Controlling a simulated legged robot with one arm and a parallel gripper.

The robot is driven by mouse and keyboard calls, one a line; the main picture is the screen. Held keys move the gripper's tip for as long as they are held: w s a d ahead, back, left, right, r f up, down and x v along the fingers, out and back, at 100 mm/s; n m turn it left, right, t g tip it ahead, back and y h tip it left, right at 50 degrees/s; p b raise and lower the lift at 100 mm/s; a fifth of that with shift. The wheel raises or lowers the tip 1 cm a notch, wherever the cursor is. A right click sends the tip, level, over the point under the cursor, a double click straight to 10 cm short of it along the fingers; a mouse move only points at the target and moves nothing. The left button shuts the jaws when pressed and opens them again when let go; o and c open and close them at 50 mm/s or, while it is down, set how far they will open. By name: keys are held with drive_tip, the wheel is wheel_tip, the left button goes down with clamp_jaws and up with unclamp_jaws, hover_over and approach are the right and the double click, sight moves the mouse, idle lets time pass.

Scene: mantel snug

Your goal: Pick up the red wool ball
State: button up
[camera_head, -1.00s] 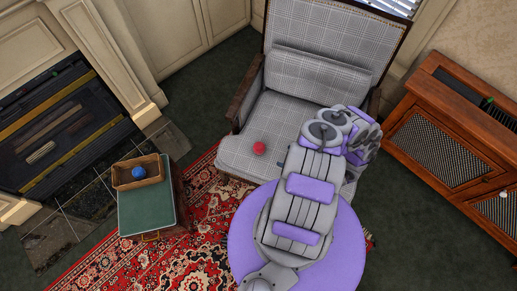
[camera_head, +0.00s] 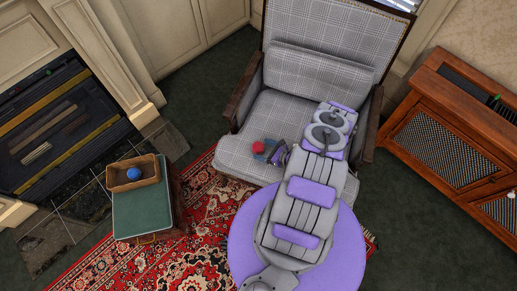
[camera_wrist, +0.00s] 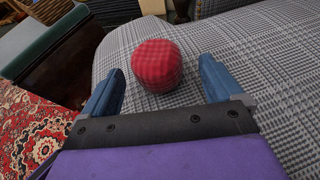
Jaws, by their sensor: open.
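The red wool ball (camera_head: 258,147) rests on the grey checked seat of the armchair (camera_head: 235,157), near the seat's front left part. In the wrist view the ball (camera_wrist: 157,65) lies ahead of my gripper (camera_wrist: 162,80), between the lines of its two blue fingers. The fingers are spread apart and do not touch the ball. In the head view my gripper (camera_head: 267,151) is low over the seat, just right of the ball, and part of it is hidden by my arm.
A green-topped stand (camera_head: 142,213) at left holds a wicker basket (camera_head: 120,188) with a blue ball (camera_head: 134,174) in it. The chair's wooden arms (camera_head: 244,92) flank the seat. A wooden cabinet (camera_head: 455,125) stands at right. A patterned red rug (camera_head: 205,215) covers the floor in front.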

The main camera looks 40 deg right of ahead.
drive_tip(key=shift+w+a+f, duration=0.25)
drive_tip(key=shift+w, duration=0.25)
drive_tip(key=shift+w+a, duration=0.3)
drive_tip(key=shift+w, duration=0.1)
drive_tip(key=shift+c, duration=0.2)
drive_tip(key=shift+d, duration=0.15)
drive_tip(key=c, duration=1.1)
